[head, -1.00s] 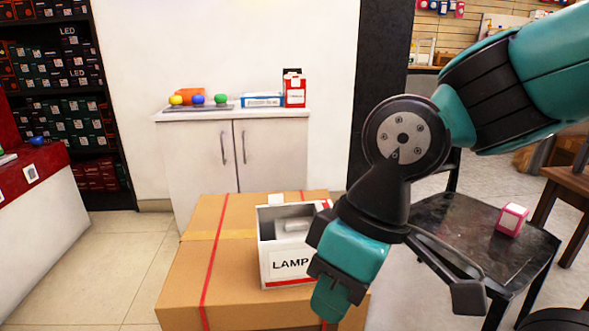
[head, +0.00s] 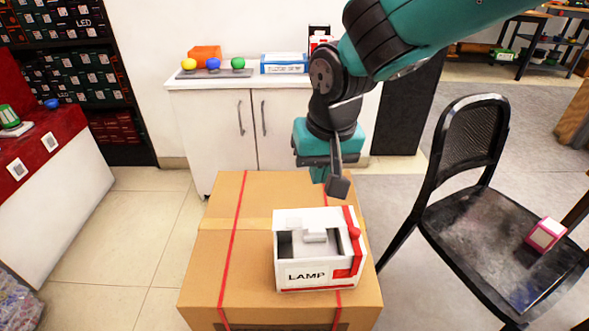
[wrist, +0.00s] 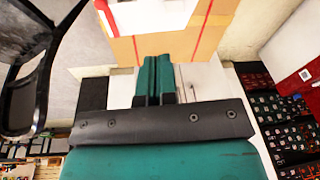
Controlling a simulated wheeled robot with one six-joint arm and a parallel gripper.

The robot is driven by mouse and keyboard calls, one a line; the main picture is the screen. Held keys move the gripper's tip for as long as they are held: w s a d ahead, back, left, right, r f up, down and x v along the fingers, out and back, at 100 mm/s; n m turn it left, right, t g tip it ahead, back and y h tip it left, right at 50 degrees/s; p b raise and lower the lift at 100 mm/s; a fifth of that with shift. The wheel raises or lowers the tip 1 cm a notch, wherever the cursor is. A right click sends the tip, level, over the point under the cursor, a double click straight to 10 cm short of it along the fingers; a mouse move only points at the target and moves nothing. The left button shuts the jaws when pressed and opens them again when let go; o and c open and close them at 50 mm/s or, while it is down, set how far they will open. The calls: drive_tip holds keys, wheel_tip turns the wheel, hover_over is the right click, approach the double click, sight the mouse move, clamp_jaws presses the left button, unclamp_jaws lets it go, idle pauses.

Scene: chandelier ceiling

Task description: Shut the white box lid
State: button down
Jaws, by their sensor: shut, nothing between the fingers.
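The white box (head: 302,279), marked LAMP, stands on a large cardboard box in the head view. Dark openings show in its top on both sides of a white piece with a raised block (head: 315,236); I cannot tell whether this piece is the lid or something inside. Red trim and a red knob are at its right side. My gripper (head: 319,174) is beyond and above the box's back edge, apart from it, partly hidden by my arm. In the wrist view its teal fingers (wrist: 158,77) are together and empty, with part of the white box (wrist: 150,14) at the top edge.
The cardboard box (head: 222,275) has red straps and bare room left of the white box. A white cabinet (head: 215,125) with small items on top stands behind. A black chair (head: 480,225) holding a pink-and-white cube (head: 545,234) is at the right.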

drive_tip(key=w+a+m+h+p, duration=0.1)
drive_tip(key=w+a+p, duration=0.2)
drive_tip(key=a, duration=0.1)
drive_tip(key=shift+t, duration=0.3)
drive_tip(key=b+x, duration=0.1)
drive_tip(key=x, duration=0.6)
drive_tip(key=s+b+x, duration=0.1)
drive_tip(key=x, duration=0.3)
drive_tip(key=shift+a+f+b, duration=0.2)
drive_tip(key=shift+f+b, duration=0.1)
drive_tip(key=shift+f, duration=0.1)
drive_tip(key=shift+s+f, duration=0.4)
drive_tip(key=shift+f, duration=0.2)
